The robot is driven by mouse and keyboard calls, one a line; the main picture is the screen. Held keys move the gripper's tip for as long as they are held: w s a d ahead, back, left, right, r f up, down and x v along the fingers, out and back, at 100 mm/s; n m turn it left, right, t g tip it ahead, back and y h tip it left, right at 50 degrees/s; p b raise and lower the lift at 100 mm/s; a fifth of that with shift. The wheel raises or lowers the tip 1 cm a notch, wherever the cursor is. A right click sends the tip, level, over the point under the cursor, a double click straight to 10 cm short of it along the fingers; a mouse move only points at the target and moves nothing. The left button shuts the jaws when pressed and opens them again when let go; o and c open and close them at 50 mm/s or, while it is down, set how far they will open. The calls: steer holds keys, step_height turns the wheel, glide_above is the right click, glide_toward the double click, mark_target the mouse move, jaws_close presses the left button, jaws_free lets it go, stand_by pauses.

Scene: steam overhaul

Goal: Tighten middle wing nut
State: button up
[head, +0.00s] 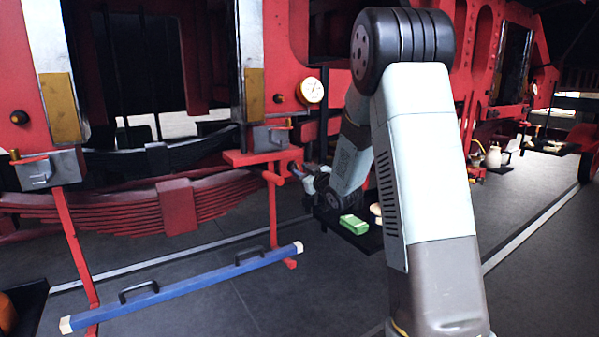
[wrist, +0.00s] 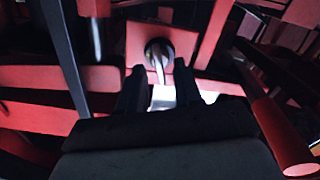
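In the wrist view a dark round fitting (wrist: 157,46) with a thin silver stem (wrist: 160,70) sits on a square red plate (wrist: 133,38). I cannot clearly make out wings on it or tell whether it is the middle wing nut. My gripper (wrist: 159,78) has its two dark fingers apart, just below the fitting in the picture, with the stem's lower end in line with the gap. A pale patch (wrist: 162,97) shows between the fingers; I cannot tell what it is. In the head view my gripper (head: 300,174) is small, beside a red bracket (head: 262,157).
A pressure gauge (head: 312,90) is above the bracket. A green block (head: 354,224) lies on a dark tray (head: 335,222). A red rod (wrist: 280,135) is close right of my gripper.

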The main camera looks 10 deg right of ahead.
steer(key=shift+x, duration=0.95)
steer(key=shift+c, duration=0.5)
jaws_close()
